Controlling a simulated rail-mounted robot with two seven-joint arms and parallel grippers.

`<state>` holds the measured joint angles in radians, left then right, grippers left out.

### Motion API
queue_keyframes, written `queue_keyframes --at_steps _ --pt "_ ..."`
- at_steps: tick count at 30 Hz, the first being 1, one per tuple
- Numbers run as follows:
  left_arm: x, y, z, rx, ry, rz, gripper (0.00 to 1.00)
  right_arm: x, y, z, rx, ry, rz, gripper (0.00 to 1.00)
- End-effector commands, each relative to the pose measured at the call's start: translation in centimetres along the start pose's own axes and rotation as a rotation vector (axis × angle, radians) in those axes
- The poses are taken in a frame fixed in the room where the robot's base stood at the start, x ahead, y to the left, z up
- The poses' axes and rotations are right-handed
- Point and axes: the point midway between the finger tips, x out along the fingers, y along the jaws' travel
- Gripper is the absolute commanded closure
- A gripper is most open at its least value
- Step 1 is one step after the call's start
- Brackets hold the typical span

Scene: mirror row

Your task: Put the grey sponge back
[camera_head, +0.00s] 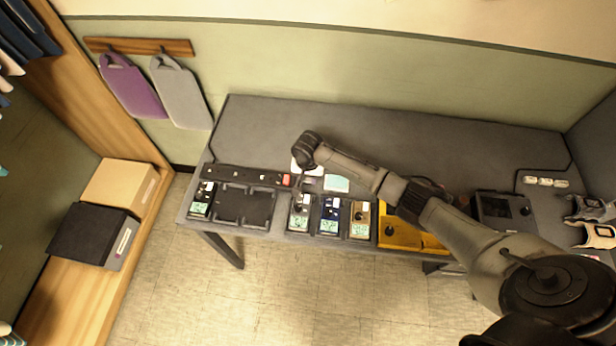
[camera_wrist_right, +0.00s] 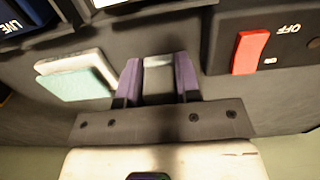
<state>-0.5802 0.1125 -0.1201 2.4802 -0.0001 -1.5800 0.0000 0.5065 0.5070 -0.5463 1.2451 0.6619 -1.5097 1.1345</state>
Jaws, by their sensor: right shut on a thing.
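My right gripper (camera_head: 308,180) is over the desk, just right of the power strip's red switch. In the right wrist view its two purple fingers (camera_wrist_right: 158,85) are shut on a small grey block, the grey sponge (camera_wrist_right: 158,64). Its lighter end shows between the fingertips. In the head view the gripper and arm mostly hide the sponge. I cannot tell whether it touches the desk. A teal and white sponge (camera_head: 336,183) lies on the desk beside the gripper; it also shows in the right wrist view (camera_wrist_right: 76,80). My left gripper is not in view.
A black power strip (camera_head: 247,176) with a red switch (camera_head: 286,180) lies left of the gripper. Several small devices with lit screens (camera_head: 329,217) stand along the front edge, near an empty black tray (camera_head: 245,206) and a yellow case (camera_head: 398,232). The desk's back (camera_head: 270,122) is clear.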

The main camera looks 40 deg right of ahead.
Motion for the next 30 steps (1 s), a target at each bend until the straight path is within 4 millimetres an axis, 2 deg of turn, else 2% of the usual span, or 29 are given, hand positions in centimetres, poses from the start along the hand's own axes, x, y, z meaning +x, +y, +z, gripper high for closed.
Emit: queue_keyframes --at_steps 14,15,17,25,30 --pt "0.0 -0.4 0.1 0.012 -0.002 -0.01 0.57 0.7 0.0 0.0 0.0 0.0 -0.001 0.91" --pt "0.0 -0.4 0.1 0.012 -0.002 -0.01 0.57 0.6 0.0 0.0 -0.001 0.0 -0.001 0.66" --pt "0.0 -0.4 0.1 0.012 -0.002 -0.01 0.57 0.6 0.0 0.0 -0.001 0.0 -0.001 0.6" --pt "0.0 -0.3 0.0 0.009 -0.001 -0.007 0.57 0.4 0.0 0.0 0.0 0.001 -0.001 0.59" --pt "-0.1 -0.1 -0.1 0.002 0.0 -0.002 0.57 -1.2 -0.1 -0.1 -0.001 0.001 -0.004 0.59"
